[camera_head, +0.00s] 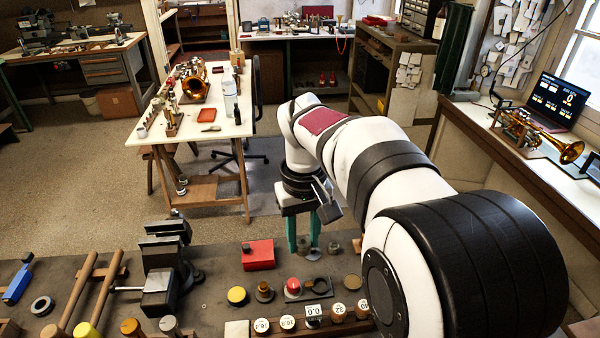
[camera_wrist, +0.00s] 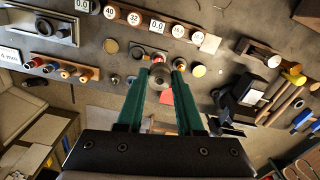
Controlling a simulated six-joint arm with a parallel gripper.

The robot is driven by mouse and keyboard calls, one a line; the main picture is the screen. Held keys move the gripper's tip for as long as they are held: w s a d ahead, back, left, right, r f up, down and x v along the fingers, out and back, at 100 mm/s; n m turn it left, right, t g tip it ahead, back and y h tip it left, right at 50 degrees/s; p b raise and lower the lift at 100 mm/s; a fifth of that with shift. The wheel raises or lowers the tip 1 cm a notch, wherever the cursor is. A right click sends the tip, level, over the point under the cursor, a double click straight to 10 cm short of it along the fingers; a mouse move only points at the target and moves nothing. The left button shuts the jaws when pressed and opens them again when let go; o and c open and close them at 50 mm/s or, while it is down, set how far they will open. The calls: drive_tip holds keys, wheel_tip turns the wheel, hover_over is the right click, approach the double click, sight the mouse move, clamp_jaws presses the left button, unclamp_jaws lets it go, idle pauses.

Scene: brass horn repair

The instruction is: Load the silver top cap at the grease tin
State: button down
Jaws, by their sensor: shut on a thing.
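My gripper (camera_head: 303,246) hangs low over the bench, its two green fingers pointing down. In the wrist view the gripper (camera_wrist: 164,68) is shut on a round grey-silver piece (camera_wrist: 160,76), which looks like the silver top cap. A yellow-topped round tin (camera_head: 237,296) stands on the bench to the near left of the gripper; it also shows in the wrist view (camera_wrist: 199,71). A brown-topped round pot (camera_head: 352,282) stands to the near right. I cannot tell for certain which round container is the grease tin.
A red block (camera_head: 258,254) lies just left of the fingers. A red-topped pot (camera_head: 293,286) and a small brown knobbed piece (camera_head: 264,292) stand nearer. Small grey pieces (camera_head: 334,247) stand to the right. A dark vise (camera_head: 165,262) rises at left.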

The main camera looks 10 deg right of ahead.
drive_tip(key=w+a+f+n, duration=0.3)
drive_tip(key=w+a+f, duration=0.1)
drive_tip(key=a+f, duration=0.2)
drive_tip(key=n, duration=0.4)
hover_over(237, 294)
wheel_tip(237, 294, down, 14)
drive_tip(key=shift+f, duration=0.75)
drive_tip(key=shift+f, duration=0.6)
wheel_tip(237, 294, up, 7)
idle(0.7)
idle(0.4)
